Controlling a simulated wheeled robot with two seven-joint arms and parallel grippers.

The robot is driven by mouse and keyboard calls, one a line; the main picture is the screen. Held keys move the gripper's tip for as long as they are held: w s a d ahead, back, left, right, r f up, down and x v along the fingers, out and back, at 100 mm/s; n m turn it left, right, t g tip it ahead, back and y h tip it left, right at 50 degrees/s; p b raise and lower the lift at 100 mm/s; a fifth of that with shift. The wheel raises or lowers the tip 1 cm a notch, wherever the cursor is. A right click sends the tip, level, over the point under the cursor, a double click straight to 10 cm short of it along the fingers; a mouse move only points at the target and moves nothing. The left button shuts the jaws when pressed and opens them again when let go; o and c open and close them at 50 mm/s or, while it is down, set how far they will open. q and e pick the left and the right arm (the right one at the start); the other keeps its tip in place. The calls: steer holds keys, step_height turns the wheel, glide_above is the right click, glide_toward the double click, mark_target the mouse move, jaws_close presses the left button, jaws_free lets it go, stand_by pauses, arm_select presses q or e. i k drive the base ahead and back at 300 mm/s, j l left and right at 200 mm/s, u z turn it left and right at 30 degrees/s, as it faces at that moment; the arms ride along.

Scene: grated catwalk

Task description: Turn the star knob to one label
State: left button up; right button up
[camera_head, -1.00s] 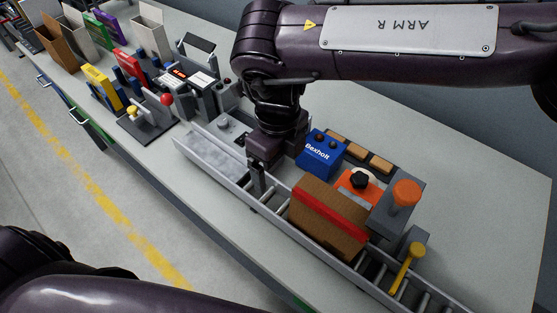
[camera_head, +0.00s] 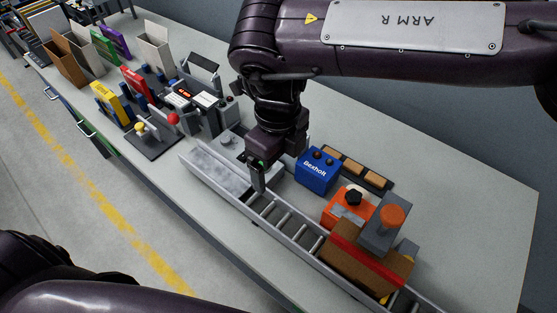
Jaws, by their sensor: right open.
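The black star knob (camera_head: 353,197) sits on top of an orange box (camera_head: 336,208) beside the roller conveyor. Labels around the knob are too small to read. My right gripper (camera_head: 259,181) points down over the conveyor, left of the orange box and well apart from the knob. Its fingers are open, seen nearly edge-on, with nothing visible between them. My left arm shows only at the bottom left, and its gripper is out of view.
A blue box (camera_head: 317,171) stands between my right gripper and the knob. The table's right side is clear.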

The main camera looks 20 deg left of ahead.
mark_target(353, 197)
steer(key=k, duration=1.5)
